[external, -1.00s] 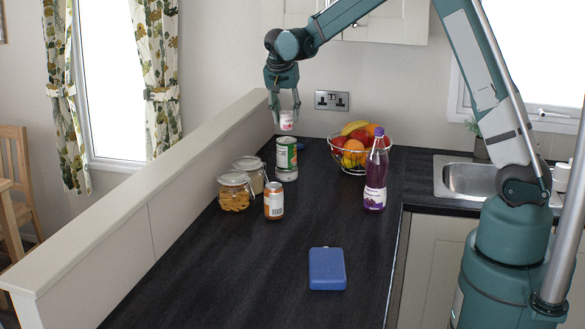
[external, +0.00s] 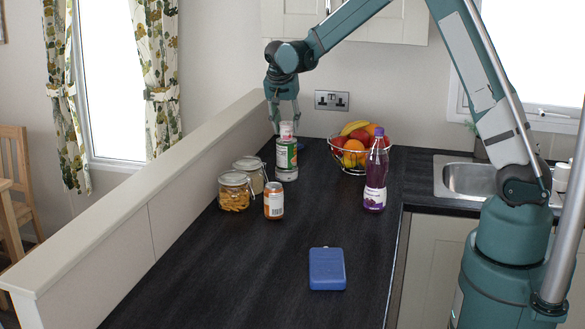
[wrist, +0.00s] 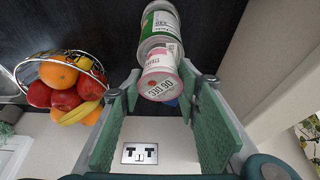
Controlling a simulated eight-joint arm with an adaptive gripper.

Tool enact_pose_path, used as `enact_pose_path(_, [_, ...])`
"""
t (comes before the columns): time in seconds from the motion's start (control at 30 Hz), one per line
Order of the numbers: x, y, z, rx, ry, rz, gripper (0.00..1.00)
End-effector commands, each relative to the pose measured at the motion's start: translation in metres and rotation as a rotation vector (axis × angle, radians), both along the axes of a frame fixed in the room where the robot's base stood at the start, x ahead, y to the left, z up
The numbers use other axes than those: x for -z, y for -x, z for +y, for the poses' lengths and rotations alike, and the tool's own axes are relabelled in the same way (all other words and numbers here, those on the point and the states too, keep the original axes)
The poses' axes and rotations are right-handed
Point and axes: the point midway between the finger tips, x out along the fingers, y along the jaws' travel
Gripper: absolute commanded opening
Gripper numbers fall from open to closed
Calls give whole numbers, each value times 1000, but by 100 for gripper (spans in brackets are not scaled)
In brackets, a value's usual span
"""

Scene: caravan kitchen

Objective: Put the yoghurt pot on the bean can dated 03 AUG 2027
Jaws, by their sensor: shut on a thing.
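The small white and pink yoghurt pot (external: 287,130) is between the fingertips of my gripper (external: 286,124), which is shut on it. The pot also shows in the wrist view (wrist: 159,80), with its printed end facing the camera. A can with a green and white label (external: 286,154) stands directly below the pot, on top of another pale can (external: 287,174). The pot's base is at the upper can's top; I cannot tell whether it rests there or hangs just above. The labelled can shows behind the pot in the wrist view (wrist: 160,22). I cannot read a full date on either can.
A wire fruit bowl (external: 357,168) and a purple bottle (external: 375,180) stand to the right. Two glass jars (external: 235,192) and an orange can (external: 273,202) stand nearer, to the left. A blue box (external: 327,269) lies in front. A low wall (external: 160,195) edges the counter.

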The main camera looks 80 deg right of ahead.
Motion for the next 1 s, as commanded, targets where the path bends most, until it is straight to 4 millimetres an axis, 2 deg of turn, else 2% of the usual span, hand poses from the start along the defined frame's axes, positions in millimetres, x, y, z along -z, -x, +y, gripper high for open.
enact_pose_path(0.03, [2,0,0,0,0,0,19])
enact_pose_path(0.07, [1,0,0,0,0,0,37])
enact_pose_path(0.17, [1,0,0,0,0,0,48])
enact_pose_path(0.67, [-3,0,0,0,0,0,48])
enact_pose_path(0.87, [-18,0,7,-1,0,0,48])
enact_pose_path(1.0, [-34,0,14,-1,0,0,48])
